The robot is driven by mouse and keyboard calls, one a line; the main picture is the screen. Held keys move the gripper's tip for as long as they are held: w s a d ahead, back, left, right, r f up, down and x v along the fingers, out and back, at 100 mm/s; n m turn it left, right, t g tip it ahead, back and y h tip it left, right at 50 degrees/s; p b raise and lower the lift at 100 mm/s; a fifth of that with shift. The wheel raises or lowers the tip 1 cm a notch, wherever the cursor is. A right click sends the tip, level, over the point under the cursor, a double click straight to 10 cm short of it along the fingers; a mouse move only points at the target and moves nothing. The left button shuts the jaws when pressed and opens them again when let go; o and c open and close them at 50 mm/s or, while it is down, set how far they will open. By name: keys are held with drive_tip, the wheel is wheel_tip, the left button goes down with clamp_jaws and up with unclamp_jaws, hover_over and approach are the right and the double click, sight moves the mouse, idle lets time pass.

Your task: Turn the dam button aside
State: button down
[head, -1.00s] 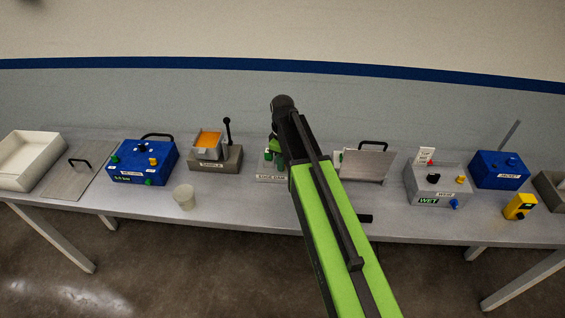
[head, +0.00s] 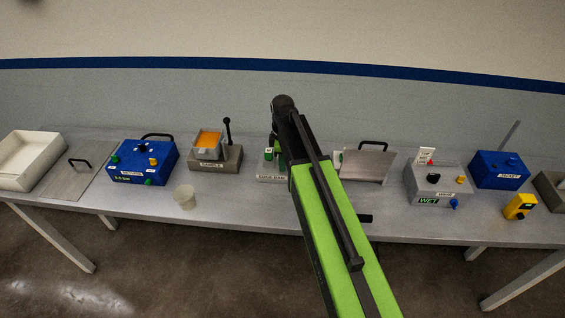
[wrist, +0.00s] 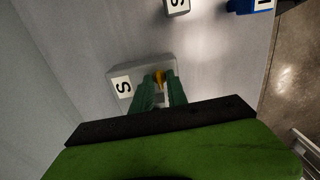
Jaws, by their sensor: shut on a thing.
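The grey edge-dam block (head: 272,178) stands at mid-table in the head view, mostly behind my arm. In the wrist view a pale grey block (wrist: 140,75) with a white "S" label lies under my fingers. A small yellow-orange button (wrist: 160,77) sits on it between the fingertips. My gripper (wrist: 161,84) has green fingers, shut on this button. In the head view my gripper (head: 275,158) shows only in part over the block. The button's lower part and its exact angle are hidden.
Left are a white tray (head: 28,158), a blue methane box (head: 143,172), a sample stand (head: 215,158) with an upright lever, and a cup (head: 184,197). Right are a handled plate (head: 360,168), a grey "WET" box (head: 420,187) and a blue box (head: 498,168).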

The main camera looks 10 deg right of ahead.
drive_tip(key=c, duration=1.6)
unclamp_jaws()
wheel_tip(320, 180, up, 17)
drive_tip(key=p, duration=1.7)
drive_tip(key=shift+r, duration=0.2)
